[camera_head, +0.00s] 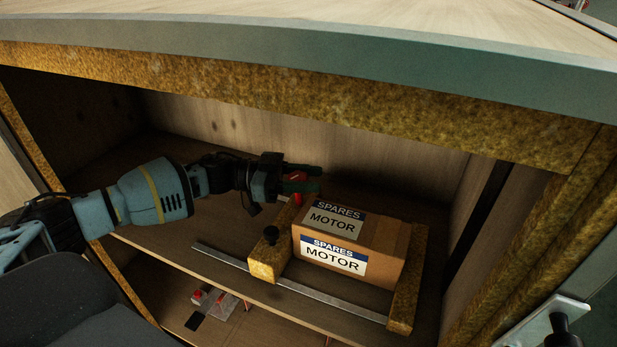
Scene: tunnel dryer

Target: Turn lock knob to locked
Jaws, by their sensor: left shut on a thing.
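My left gripper (308,179) reaches in from the left into the upper shelf space, at the back left of the cardboard box. Its two dark fingers are shut on a small red part (297,177), which I take for the lock knob; the fingers cover most of it. More red (297,199) shows just below the fingers, by the far end of the left yellowish block (267,262). I cannot read the red part's turn position. My right gripper is not in view.
A cardboard box (384,240) labelled SPARES MOTOR sits between the left block and a right block (408,285). A metal rail (330,307) runs in front. The cabinet's top edge (300,90) hangs over the opening. A black knob on a plate (561,322) is at lower right.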

